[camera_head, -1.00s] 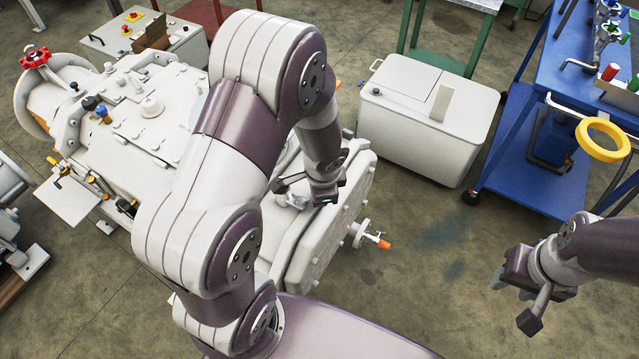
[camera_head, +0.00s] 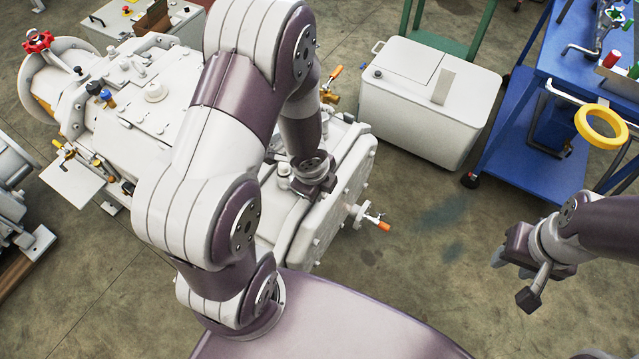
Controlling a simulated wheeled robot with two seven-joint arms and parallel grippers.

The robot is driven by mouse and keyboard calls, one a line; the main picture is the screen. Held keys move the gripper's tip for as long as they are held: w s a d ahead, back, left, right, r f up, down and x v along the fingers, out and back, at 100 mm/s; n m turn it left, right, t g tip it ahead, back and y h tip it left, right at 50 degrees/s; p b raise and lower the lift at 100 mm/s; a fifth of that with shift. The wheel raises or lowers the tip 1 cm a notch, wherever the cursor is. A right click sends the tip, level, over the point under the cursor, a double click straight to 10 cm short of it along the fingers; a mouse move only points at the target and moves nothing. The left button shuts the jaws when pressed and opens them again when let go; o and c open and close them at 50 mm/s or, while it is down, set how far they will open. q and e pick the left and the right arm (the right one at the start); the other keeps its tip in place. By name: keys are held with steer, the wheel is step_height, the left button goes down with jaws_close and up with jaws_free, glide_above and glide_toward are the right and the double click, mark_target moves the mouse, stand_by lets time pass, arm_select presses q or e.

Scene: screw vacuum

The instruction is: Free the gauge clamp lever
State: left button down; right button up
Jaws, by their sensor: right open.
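The pale vacuum pump (camera_head: 155,125) fills the left and middle. Candidate levers are an orange-tipped handle (camera_head: 378,223) on its near right side, and an orange handle (camera_head: 334,76) with a brass fitting behind my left arm. I cannot tell which is the gauge clamp lever. My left gripper (camera_head: 312,186) points down over the pump's right-hand box section; its fingertips are hidden or too small to judge, and so is any contact. My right gripper (camera_head: 520,275) is open and empty over the floor at the lower right, well apart from the pump.
A white lidded bin (camera_head: 425,105) stands behind the pump. A blue cart (camera_head: 570,60) with a yellow ring (camera_head: 601,126) is at the upper right. A red handwheel (camera_head: 38,41) is at the far left. The floor (camera_head: 430,270) between pump and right gripper is clear.

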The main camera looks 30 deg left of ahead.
stand_by(0.3)
arm_select(q)
steer(key=c, duration=1.1)
jaws_free()
steer(key=shift+a, duration=0.1)
steer(key=s+r+p, duration=0.1)
steer(key=r+p, duration=0.1)
steer(key=r, duration=0.2)
steer(key=r+p, duration=0.3)
steer(key=r, duration=0.1)
steer(key=s+r+p, duration=0.1)
steer(key=r+p, duration=0.2)
steer(key=r, duration=0.1)
steer(key=shift+s+a+r, duration=0.15)
steer(key=shift+s+r, duration=0.1)
steer(key=shift+s, duration=0.05)
